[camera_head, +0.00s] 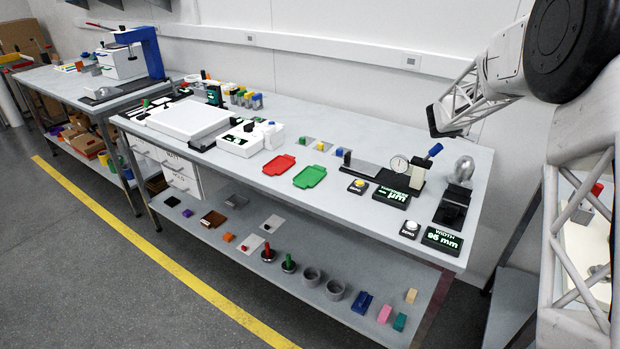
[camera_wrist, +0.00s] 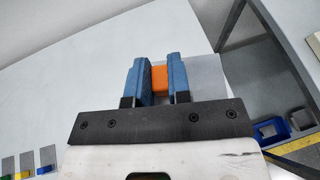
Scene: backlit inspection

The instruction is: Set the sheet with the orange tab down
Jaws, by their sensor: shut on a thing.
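My gripper (camera_wrist: 161,66) shows in the wrist view with two blue fingers shut on the orange tab (camera_wrist: 159,77). The grey sheet (camera_wrist: 206,78) shows beside and behind the right finger, and the fingers hide part of it. I cannot tell from this view how high the sheet is above the surface below. In the head view, the black end of my arm is over the right part of the bench, and I cannot make out the fingers or the sheet there.
The lower shelf holds small blocks and cups.

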